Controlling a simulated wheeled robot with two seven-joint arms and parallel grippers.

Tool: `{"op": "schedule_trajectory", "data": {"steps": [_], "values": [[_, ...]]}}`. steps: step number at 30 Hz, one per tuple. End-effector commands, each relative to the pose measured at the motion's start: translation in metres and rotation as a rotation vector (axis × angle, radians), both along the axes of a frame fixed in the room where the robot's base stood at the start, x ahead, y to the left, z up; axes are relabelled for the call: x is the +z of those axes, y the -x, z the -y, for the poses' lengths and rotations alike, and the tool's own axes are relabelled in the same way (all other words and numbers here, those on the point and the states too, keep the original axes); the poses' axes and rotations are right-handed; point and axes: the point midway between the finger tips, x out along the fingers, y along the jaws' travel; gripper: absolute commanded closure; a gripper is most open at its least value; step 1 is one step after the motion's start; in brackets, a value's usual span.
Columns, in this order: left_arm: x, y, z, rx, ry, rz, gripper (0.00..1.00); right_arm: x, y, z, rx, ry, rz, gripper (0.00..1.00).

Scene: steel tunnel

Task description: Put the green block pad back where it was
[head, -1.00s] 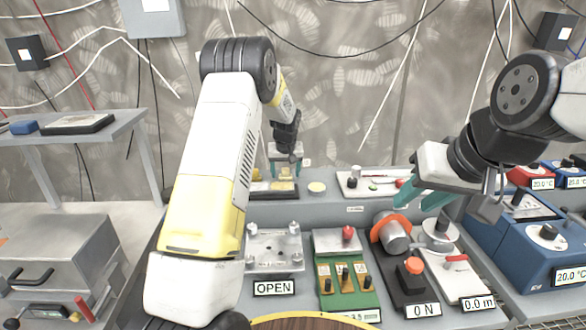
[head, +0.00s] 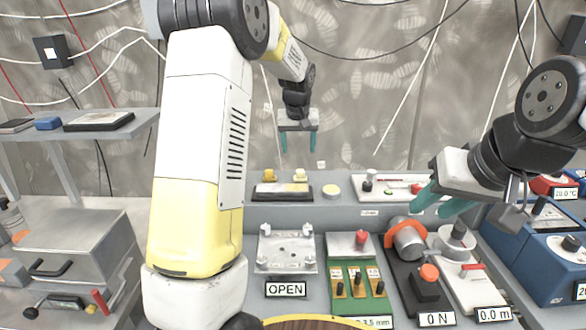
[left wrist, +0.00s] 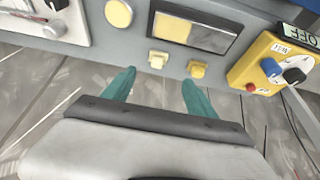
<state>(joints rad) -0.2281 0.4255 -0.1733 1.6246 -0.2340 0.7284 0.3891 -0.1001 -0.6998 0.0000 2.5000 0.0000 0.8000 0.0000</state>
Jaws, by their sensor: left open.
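My left gripper (head: 298,148) is open and empty, raised above the back ledge. Its teal fingers (left wrist: 157,80) also show apart in the left wrist view. A pale yellow block (head: 299,175) and a deeper yellow block (head: 269,175) sit at the back of the ledge, behind a dark-framed plate (head: 282,191). Both blocks (left wrist: 158,60) are beyond the fingertips in the wrist view. My right gripper (head: 428,208) is open, above the right side of the bench. I cannot single out a green block pad; a green base with levers (head: 382,303) stands on the bench.
A metal fixture (head: 286,266) marked OPEN, an orange-ringed cylinder (head: 410,242) and blue instruments (head: 548,262) crowd the bench. Air around my left gripper is clear.

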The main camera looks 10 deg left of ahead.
Motion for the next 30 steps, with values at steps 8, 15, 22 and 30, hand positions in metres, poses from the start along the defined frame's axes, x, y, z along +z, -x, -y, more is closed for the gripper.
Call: {"op": "schedule_trajectory", "data": {"steps": [8, 15, 22, 30], "values": [[0.073, 0.112, -0.009, -0.068, 0.084, 0.044, 0.34, 0.000, 0.000, 0.000, 0.000, 0.000, 0.000, 0.64], [0.101, 0.220, -0.007, -0.148, 0.124, 0.092, 0.34, 0.000, 0.000, 0.000, 0.000, 0.000, 0.000, 0.64], [0.096, 0.314, 0.001, -0.225, 0.133, 0.140, 0.34, 0.000, 0.000, 0.000, 0.000, 0.000, 0.000, 0.64], [0.080, 0.363, 0.007, -0.269, 0.126, 0.166, 0.34, 0.000, 0.000, 0.000, 0.000, 0.000, 0.000, 0.64]]}}
